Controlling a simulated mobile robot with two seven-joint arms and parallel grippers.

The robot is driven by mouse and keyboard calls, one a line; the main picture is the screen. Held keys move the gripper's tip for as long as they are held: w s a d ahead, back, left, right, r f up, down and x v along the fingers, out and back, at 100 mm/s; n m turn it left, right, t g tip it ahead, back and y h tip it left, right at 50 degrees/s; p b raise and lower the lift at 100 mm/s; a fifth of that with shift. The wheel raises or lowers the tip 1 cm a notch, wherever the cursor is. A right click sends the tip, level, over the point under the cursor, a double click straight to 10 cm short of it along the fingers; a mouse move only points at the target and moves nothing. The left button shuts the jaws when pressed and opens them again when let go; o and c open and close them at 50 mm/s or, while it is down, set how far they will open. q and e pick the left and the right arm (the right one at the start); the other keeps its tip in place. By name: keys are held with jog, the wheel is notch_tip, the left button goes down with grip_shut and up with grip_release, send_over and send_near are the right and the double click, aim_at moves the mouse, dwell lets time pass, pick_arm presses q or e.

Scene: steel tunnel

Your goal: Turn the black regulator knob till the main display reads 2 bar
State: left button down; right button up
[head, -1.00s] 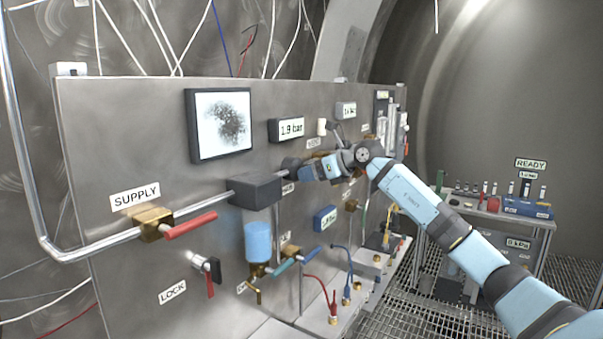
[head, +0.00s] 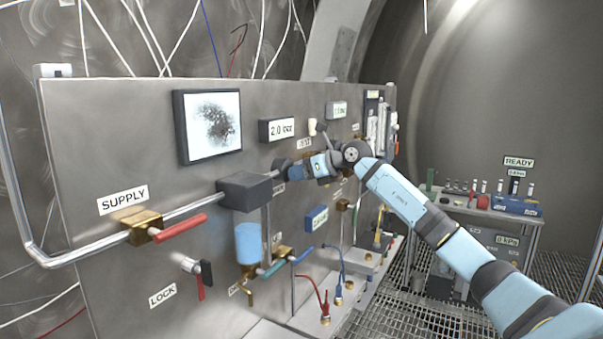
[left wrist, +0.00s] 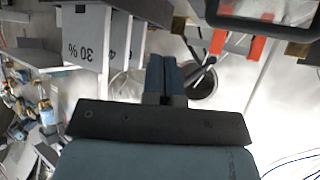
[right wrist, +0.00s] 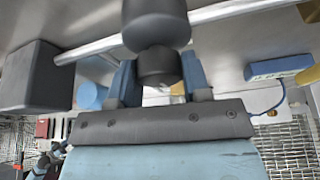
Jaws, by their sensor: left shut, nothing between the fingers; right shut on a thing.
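The black regulator knob (head: 281,168) is on the steel panel, right of a dark grey block on the pipe. My right gripper (head: 294,170) is at the knob and shut on it. In the right wrist view the dark round knob (right wrist: 158,66) sits between the two blue fingers of the right gripper (right wrist: 160,82). The main display (head: 277,130) above the knob reads 2.0 bar. My left gripper (left wrist: 165,75) shows only in the left wrist view, shut and empty, its blue fingers together.
A supply valve with a red lever (head: 179,228) and a lock valve (head: 201,275) are on the panel's left. A cart with a READY sign (head: 518,161) stands at the right on a grated floor.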

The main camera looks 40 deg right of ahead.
jog(key=o, duration=0.9)
jog(key=shift+w, duration=0.1)
pick_arm(q)
jog(key=shift+w, duration=0.1)
notch_tip(320, 180, down, 5)
jog(key=b, duration=0.5)
jog(key=shift+f, duration=0.2)
jog(key=shift+w+r+b, duration=0.1)
jog(key=shift+r+b, duration=0.2)
pick_arm(e)
jog(key=v, duration=1.4)
pick_arm(q)
jog(key=shift+f, duration=0.15)
